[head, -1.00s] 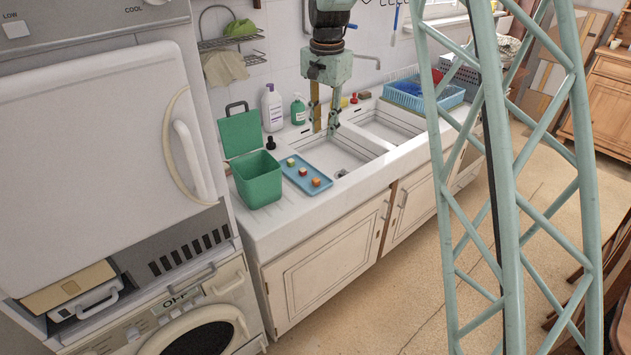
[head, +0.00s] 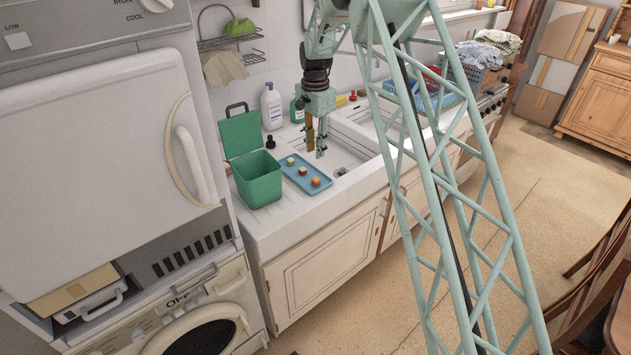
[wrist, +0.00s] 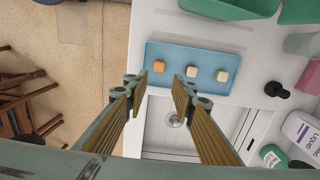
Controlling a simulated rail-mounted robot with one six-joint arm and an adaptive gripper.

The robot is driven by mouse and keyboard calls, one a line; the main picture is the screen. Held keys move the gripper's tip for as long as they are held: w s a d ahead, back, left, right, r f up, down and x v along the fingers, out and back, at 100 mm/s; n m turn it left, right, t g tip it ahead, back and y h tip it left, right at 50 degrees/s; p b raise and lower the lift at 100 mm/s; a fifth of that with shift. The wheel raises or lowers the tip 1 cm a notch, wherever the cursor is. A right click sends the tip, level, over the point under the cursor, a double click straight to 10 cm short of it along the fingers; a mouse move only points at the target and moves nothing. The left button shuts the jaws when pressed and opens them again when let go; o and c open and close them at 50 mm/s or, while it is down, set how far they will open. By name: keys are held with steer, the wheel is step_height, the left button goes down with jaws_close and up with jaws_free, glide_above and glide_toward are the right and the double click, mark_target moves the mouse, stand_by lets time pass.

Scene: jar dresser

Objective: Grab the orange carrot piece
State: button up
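The orange carrot piece (head: 315,182) is a small cube at the near right end of a blue tray (head: 299,169) on the white counter. In the wrist view the orange piece (wrist: 159,65) is the leftmost of three small cubes on the tray (wrist: 210,84). A red-sided cube (head: 303,171) is in the middle and a green-sided cube (head: 291,162) at the far end. My gripper (head: 316,155) hangs over the sink edge beside the tray. In the wrist view its fingers (wrist: 158,88) are spread apart with nothing between them, just short of the tray.
A green bin (head: 262,185) with its lid raised stands left of the tray. The sink (head: 350,160) lies right of the tray.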

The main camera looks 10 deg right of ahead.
steer(key=shift+w+f, duration=0.2)
steer(key=shift+f, duration=0.05)
steer(key=shift+f, duration=0.15)
glide_above(316, 178)
steer(key=shift+a+f+p, duration=0.15)
steer(key=shift+f+p, duration=0.2)
steer(key=shift+f, duration=3.8)
steer(key=shift+f, duration=0.15)
steer(key=shift+s+f+p, duration=0.2)
steer(key=shift+f+p, duration=0.15)
steer(key=shift+f, duration=2.1)
steer(key=shift+c, duration=0.7)
steer(key=c, duration=0.3)
